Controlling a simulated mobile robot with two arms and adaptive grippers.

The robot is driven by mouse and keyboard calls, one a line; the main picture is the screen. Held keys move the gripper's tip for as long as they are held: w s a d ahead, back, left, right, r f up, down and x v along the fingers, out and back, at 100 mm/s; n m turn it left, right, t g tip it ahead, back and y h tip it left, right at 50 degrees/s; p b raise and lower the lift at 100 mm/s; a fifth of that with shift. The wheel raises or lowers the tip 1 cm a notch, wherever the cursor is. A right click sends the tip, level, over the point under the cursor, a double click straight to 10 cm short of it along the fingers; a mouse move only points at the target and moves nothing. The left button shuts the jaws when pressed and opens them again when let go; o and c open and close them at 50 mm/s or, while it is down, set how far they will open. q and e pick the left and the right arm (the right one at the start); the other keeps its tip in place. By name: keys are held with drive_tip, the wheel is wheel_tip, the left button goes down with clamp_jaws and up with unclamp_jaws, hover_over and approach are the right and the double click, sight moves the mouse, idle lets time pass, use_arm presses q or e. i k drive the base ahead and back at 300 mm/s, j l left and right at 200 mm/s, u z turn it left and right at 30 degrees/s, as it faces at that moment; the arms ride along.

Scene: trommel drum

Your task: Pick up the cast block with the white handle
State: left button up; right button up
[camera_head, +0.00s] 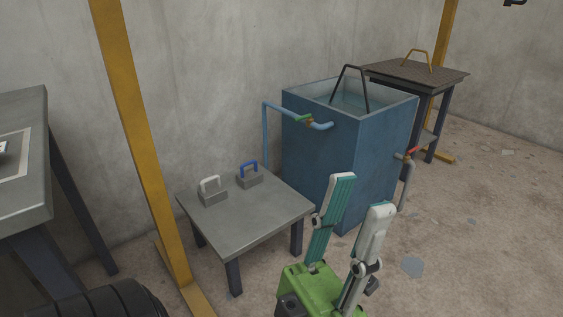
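The cast block with the white handle (212,197) is a grey block standing upright on the left part of a low grey table (245,228). A similar block with a blue handle (249,178) stands to its right and a little behind. My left gripper (361,194) is open and empty, its two long fingers pointing up in the picture. It shows in front of and to the right of the low table, apart from both blocks. My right gripper is not in view.
A blue tank (330,165) with pipes and valves stands behind the low table, to the right. A yellow post (143,140) rises at the table's left. A larger grey bench (30,205) is at the far left. A dark stand (417,74) is at the back right. Floor at right is mostly clear.

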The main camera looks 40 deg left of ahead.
sight(209, 195)
drive_tip(key=i+u, duration=0.2)
drive_tip(key=i, duration=0.25)
drive_tip(key=i+l+u, duration=0.1)
drive_tip(key=i+u, duration=0.15)
drive_tip(key=i, duration=0.2)
drive_tip(key=i+l+u, duration=0.2)
drive_tip(key=i, duration=0.25)
drive_tip(key=i+j+u, duration=0.1)
drive_tip(key=u, duration=0.35)
drive_tip(key=i+u, duration=0.6)
drive_tip(key=u, duration=0.25)
drive_tip(key=i+l+u, duration=0.15)
drive_tip(key=u, duration=0.3)
drive_tip(key=i+l+u, duration=0.2)
drive_tip(key=u, duration=0.25)
drive_tip(key=i, duration=0.05)
